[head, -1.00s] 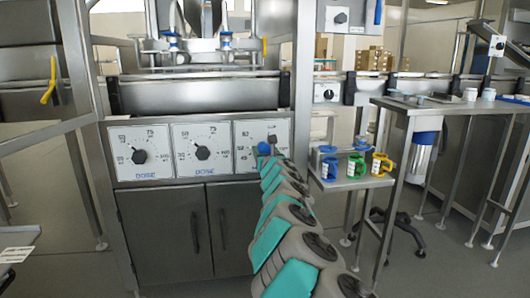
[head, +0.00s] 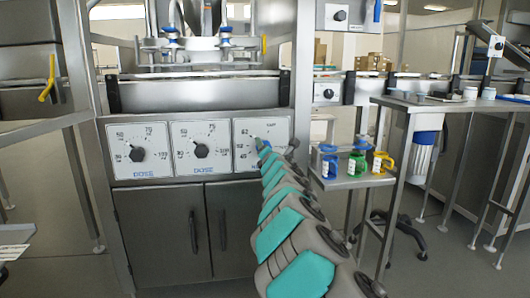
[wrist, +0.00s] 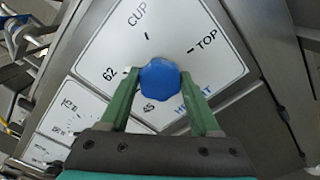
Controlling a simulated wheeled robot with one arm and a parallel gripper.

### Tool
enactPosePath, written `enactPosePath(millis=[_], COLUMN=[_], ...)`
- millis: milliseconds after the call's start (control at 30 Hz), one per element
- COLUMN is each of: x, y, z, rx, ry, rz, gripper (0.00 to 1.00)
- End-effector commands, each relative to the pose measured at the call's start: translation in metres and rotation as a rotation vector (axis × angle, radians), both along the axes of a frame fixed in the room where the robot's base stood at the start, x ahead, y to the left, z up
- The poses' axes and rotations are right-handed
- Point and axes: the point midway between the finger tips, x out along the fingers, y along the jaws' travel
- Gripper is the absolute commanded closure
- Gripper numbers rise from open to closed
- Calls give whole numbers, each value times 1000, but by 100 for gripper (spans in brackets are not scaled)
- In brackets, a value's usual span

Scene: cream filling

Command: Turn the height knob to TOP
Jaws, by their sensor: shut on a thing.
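The blue height knob (wrist: 160,80) sits on a white dial plate marked CUP, TOP, 62 and 45, with a partly covered blue label. TOP (wrist: 203,43) is printed to the upper right of the knob in the wrist view. The green fingers of my gripper (wrist: 159,73) are shut on the knob, one on each side. No pointer on the knob can be made out. In the head view my gripper (head: 264,148) is at the right-hand dial plate (head: 246,131), and my arm hides much of its lower part.
Two DOSE dials with black knobs, the left one (head: 137,154) and the middle one (head: 201,150), sit beside it. A small shelf to the right holds a blue (head: 329,162), a green (head: 358,165) and a yellow (head: 380,163) handled item. Cabinet doors (head: 190,235) are below.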

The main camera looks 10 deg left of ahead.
Motion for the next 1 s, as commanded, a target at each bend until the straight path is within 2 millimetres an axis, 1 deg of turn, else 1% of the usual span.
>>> enactPosePath(millis=[1000], x=[1], y=[-1], z=[-6], rx=[929], ry=[272], rz=[-5], gripper=[92])
